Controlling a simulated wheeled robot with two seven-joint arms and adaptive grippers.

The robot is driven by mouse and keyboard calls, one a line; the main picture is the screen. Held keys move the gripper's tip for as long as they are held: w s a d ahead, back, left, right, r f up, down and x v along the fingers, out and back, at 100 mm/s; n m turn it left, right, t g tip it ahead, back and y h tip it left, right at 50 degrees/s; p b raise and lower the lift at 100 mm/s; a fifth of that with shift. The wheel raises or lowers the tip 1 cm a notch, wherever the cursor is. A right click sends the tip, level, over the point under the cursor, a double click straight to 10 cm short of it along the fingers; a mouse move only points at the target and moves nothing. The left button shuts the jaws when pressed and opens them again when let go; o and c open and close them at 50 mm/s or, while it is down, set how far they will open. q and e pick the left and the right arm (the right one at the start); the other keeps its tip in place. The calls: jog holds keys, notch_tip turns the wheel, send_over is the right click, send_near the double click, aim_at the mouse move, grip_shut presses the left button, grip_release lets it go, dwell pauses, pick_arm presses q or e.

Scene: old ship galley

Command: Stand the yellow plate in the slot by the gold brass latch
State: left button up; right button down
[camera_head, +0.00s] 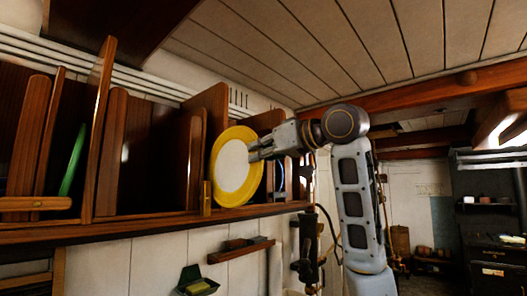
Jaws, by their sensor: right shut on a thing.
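The yellow plate (220,184) has a wide yellow rim and a white centre. It is upright, its face turned toward me, at the front of the wooden rack (130,227). My right gripper (256,150) comes from the right and is shut on the plate's right side. A small gold-brown upright piece (206,198), which looks like the brass latch, is at the shelf edge just left of the plate's lower rim. The plate hides the slot behind it; I cannot tell whether its lower edge is inside or touches the shelf. My left gripper is not in view.
Tall wooden dividers (103,130) part the rack into slots. A green plate (73,160) stands in a slot at left, and a blue-rimmed plate (281,176) shows partly at right. A small green box (197,283) is below. The ceiling is close above.

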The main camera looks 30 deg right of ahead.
aim_at(230, 157)
jog(key=shift+r+p+x, duration=0.1)
jog(key=shift+p+x, duration=0.1)
jog(key=shift+x, duration=0.7)
jog(key=shift+r+p+x, duration=0.15)
jog(key=shift+p+x, duration=0.05)
jog(key=shift+x, duration=0.7)
jog(key=shift+w+a+r+p, duration=0.1)
jog(key=shift+w+p, duration=0.2)
jog(key=shift+p, duration=0.05)
dwell(0.5)
jog(key=shift+r+p+x, duration=0.2)
jog(key=shift+p+x, duration=1.3)
jog(key=shift+x, duration=1.8)
jog(key=shift+w+a, duration=0.15)
jog(key=shift+w, duration=0.05)
jog(key=shift+w, duration=0.15)
jog(key=shift+p+x, duration=0.8)
jog(key=shift+x, duration=0.3)
jog(key=shift+r+x, duration=0.2)
jog(key=shift+x, duration=0.9)
jog(key=shift+r+x, duration=0.25)
jog(key=shift+x, duration=0.85)
